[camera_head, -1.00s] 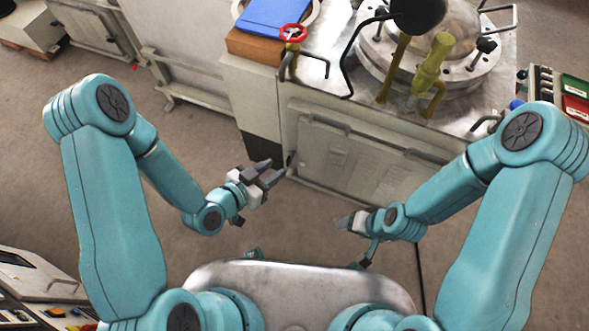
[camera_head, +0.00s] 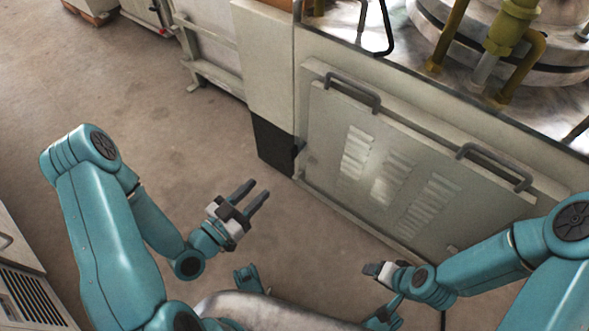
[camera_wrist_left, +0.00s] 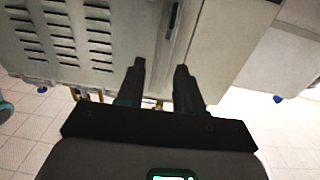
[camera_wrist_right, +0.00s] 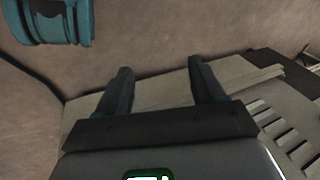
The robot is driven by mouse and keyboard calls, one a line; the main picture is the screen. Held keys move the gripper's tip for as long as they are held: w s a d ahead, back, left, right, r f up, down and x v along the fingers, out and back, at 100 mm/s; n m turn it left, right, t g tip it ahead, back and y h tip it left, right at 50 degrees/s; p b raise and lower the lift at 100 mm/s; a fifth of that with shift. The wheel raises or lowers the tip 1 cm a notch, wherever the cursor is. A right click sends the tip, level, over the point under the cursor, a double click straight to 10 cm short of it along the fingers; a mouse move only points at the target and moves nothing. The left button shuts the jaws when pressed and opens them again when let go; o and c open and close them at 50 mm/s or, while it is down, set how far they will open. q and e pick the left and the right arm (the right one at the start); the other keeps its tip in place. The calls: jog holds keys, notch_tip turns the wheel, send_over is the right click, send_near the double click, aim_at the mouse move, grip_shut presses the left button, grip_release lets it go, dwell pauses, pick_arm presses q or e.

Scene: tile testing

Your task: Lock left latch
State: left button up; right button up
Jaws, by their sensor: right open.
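The grey cabinet panel (camera_head: 400,150) with vent slots stands in front of me in the head view. It has a left bar handle (camera_head: 350,92) and a right bar handle (camera_head: 495,165). I cannot tell which part is the left latch. A small dark fitting (camera_wrist_left: 173,18) shows beside the vented panel in the left wrist view. My left gripper (camera_head: 258,188) is open and empty, left of the cabinet and apart from it; its two fingers (camera_wrist_left: 160,66) stand apart. My right gripper (camera_head: 370,268) is low in front of the panel; its fingers (camera_wrist_right: 160,66) are spread and empty.
A metal worktop with yellow-green pipework (camera_head: 510,30) and a round flanged vessel (camera_head: 440,20) is above the panel. A grey frame (camera_head: 210,55) stands at the back left. The floor (camera_head: 180,130) left of the cabinet is clear.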

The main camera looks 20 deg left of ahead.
pick_arm(q)
jog(key=f+x, duration=0.1)
jog(key=x, duration=0.6)
jog(key=a+f+x, duration=0.1)
jog(key=f+x, duration=0.1)
jog(key=x, duration=0.6)
jog(key=shift+w+a+n+y+p, duration=0.25)
jog(key=shift+w+n+y+p, duration=0.05)
jog(key=shift+w, duration=0.25)
pick_arm(e)
jog(key=shift+s+a+f, duration=0.25)
jog(key=shift+s+f, duration=0.1)
jog(key=shift+s, duration=0.3)
pick_arm(q)
grip_shut()
